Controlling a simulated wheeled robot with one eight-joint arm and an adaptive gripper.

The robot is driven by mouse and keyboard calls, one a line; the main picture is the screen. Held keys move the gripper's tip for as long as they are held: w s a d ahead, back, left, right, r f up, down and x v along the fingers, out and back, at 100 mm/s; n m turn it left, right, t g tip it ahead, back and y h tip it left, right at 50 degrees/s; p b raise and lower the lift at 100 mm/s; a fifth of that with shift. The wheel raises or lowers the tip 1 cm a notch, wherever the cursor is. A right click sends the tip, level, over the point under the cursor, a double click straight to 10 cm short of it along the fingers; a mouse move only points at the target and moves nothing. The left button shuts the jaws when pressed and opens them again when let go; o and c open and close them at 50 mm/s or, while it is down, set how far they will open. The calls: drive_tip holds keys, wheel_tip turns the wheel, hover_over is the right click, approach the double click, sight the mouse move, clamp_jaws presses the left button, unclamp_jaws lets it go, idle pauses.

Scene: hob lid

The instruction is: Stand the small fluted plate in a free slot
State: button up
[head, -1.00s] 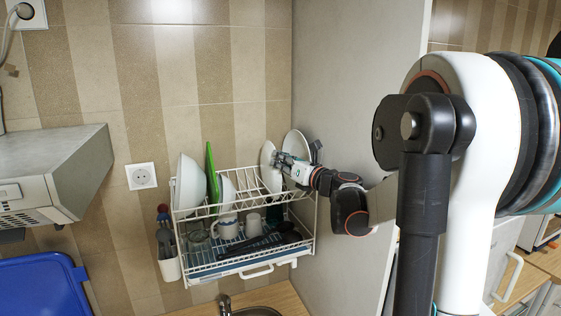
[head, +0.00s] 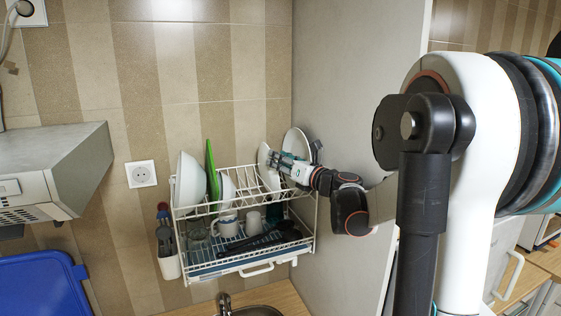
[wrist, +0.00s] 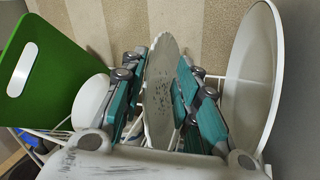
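The small fluted plate (head: 265,166) stands on edge in the upper tier of the white wire dish rack (head: 246,268), toward its right side, leaning slightly. In the wrist view the fluted plate (wrist: 160,92) stands between the two teal-padded fingers of my gripper (wrist: 162,98). The fingers are spread apart, one on each side of the plate, with gaps beside it. My gripper (head: 286,166) reaches in from the right in the head view. The plate's lower edge and the slot under it are hidden behind my gripper.
A larger white plate (wrist: 254,75) stands right of my gripper, near the grey side panel (head: 355,100). A green cutting board (wrist: 45,72), a white bowl (head: 189,180) and another white dish (wrist: 91,100) stand to the left. Mugs are on the lower tier.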

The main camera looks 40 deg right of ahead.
drive_tip(key=shift+r, duration=0.1)
wheel_tip(320, 180, up, 10)
idle(0.5)
